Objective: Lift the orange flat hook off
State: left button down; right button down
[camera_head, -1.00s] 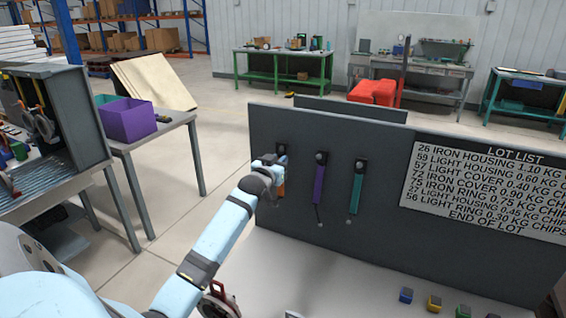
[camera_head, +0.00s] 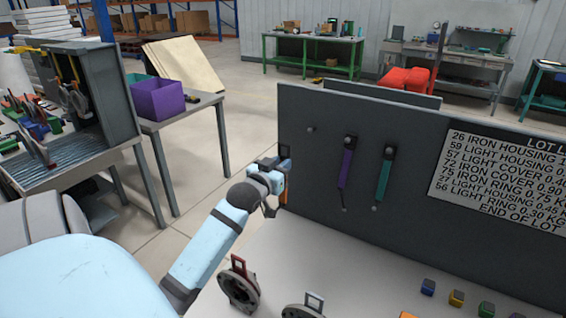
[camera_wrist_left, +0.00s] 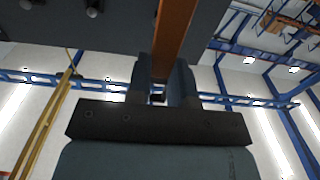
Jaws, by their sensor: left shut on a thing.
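My left gripper (camera_head: 281,172) is shut on the orange flat hook (camera_head: 284,197), in front of the left end of the dark grey board (camera_head: 300,165). In the left wrist view the orange strip (camera_wrist_left: 175,35) runs up from between the two fingers (camera_wrist_left: 160,85). The hook's dark top end shows just above the gripper in the head view; much of its strip is hidden by the hand. A bare peg (camera_head: 310,128) shows on the board to the right of the hook. My right gripper is not in view.
A purple hook (camera_head: 346,168) and a teal hook (camera_head: 383,178) hang on the board. Below on the pale worktop (camera_head: 355,270) are metal parts with loops (camera_head: 240,285) and several small coloured blocks (camera_head: 428,287). A table with a purple bin (camera_head: 158,98) stands left.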

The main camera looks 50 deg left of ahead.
pick_arm(q)
jog(key=p+v, duration=0.4)
jog(key=v, duration=0.9)
jog(key=shift+s, duration=0.25)
dwell(0.9)
jog(key=shift+r, duration=0.1)
